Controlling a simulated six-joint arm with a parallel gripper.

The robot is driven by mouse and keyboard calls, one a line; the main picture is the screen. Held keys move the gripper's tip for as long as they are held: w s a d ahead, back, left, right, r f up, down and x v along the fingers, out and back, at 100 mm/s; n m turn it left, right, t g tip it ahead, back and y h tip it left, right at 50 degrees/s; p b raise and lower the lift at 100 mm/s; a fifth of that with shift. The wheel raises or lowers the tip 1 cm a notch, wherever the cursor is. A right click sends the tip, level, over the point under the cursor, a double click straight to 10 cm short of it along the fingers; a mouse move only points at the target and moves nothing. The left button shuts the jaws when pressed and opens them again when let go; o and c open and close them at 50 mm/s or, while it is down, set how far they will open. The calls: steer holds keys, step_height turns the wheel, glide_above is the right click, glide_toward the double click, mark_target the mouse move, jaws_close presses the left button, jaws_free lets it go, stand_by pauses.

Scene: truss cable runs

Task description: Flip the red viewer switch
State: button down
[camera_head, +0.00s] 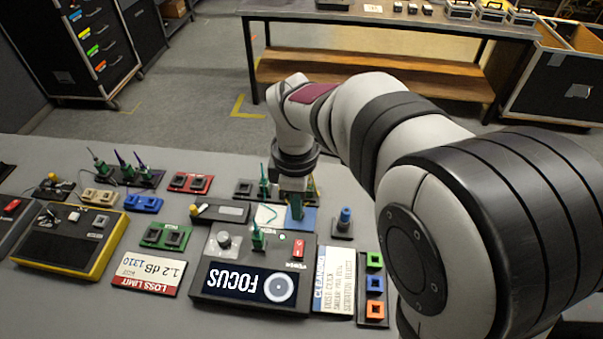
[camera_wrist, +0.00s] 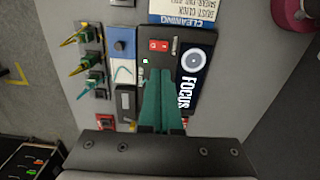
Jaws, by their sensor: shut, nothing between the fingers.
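The red viewer switch (camera_head: 298,248) is on the upper right of the dark viewer box (camera_head: 210,285), beside a small green light. The box has a lit FOCUS display (camera_head: 250,283) and a grey knob. In the wrist view the red switch (camera_wrist: 159,45) shows just beyond my fingertips. My gripper (camera_head: 296,214) has teal fingers pointing down, behind the box's switch side in the head view. In the wrist view the fingers (camera_wrist: 158,72) are together and empty, covering part of the box. I cannot tell how high the tips are above it.
A green upright connector (camera_head: 258,238) stands at the box's back edge. A blue pad (camera_head: 308,222) and a blue-capped post (camera_head: 345,220) are near my gripper. A CLEANING card (camera_head: 334,280) and coloured sockets (camera_head: 374,283) lie right of the box. Bare grey tabletop lies at front left.

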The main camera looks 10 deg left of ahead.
mark_target(300, 244)
steer(key=shift+r, duration=0.1)
steer(key=shift+w+d, duration=0.1)
steer(key=shift+w, duration=0.6)
step_height(300, 244, down, 14)
steer(key=shift+f, duration=0.1)
stand_by(0.3)
